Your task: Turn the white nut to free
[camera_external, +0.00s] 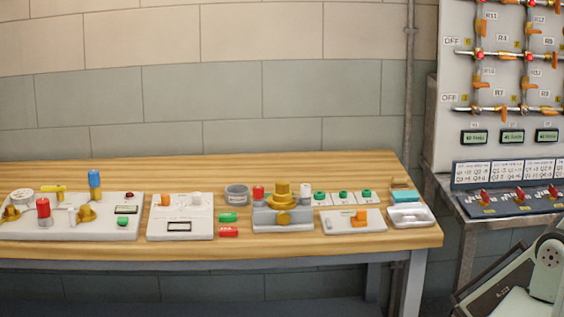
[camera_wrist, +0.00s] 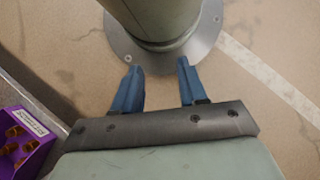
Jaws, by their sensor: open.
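Two white pieces could be the white nut; I cannot tell which it is. One small white piece (camera_external: 196,199) stands on the second white board from the left, beside an orange piece. Another white piece (camera_external: 305,191) stands at the right end of a grey block that carries yellow and red parts. My gripper (camera_wrist: 158,66) shows in the wrist view with its two blue fingers apart and nothing between them. It points at the floor, and neither white piece is in that view. The gripper is not visible in the external view.
The wooden table (camera_external: 380,242) holds several fixtures; its front strip is clear. A left board (camera_external: 70,231) bears red, blue and yellow parts. A valve panel (camera_external: 508,80) rises at the right. A purple box (camera_wrist: 27,143) with orange pieces is at the wrist view's lower left.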

